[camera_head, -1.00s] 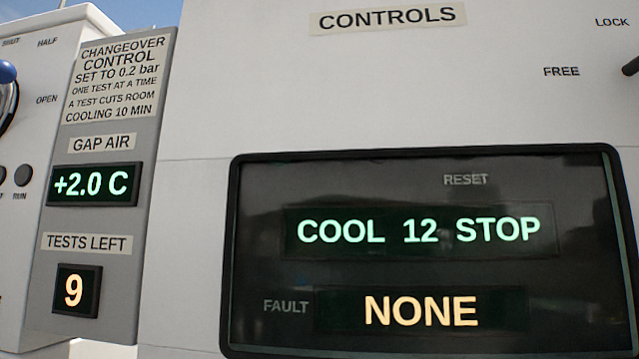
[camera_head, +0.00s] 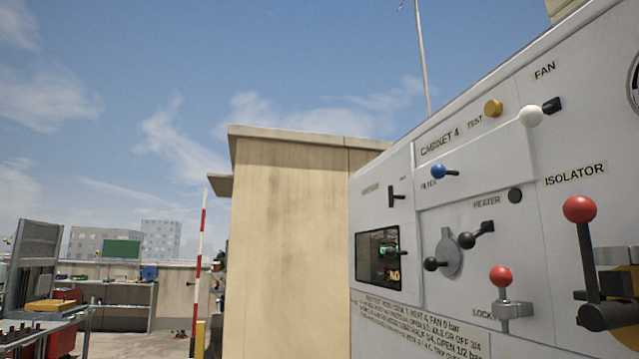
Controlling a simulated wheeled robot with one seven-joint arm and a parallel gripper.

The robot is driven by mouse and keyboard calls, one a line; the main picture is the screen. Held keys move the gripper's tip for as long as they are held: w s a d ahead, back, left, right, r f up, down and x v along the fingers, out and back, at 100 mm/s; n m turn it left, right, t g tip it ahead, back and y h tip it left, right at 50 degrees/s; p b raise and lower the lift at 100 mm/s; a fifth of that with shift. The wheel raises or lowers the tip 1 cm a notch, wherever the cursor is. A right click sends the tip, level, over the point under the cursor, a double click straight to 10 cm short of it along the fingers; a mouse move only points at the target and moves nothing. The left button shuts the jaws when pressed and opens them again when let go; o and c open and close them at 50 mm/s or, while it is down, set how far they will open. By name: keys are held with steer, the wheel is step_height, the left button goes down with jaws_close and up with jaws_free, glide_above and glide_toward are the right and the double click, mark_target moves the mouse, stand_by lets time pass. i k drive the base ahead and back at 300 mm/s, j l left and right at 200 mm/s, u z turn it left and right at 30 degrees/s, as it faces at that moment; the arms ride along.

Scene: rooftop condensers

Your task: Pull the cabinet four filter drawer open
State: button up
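Cabinet 4 (camera_head: 395,165) is a pale grey condenser cabinet filling the right side of the head view, seen at a slant. A blue knob (camera_head: 438,171) on a short dark stem stands beside the small FILTER label, under the CABINET 4 lettering. My gripper is not in view.
Nearby on the cabinet are a white knob (camera_head: 531,116), a yellow TEST button (camera_head: 493,108), a red-knobbed isolator lever (camera_head: 579,209), a red-knobbed lock lever (camera_head: 501,276) and a dark display (camera_head: 378,258). A beige wall block (camera_head: 300,240) stands behind. Workbenches stand far left.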

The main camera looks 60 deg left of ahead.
mark_target(502, 158)
steer(key=u, duration=1.2)
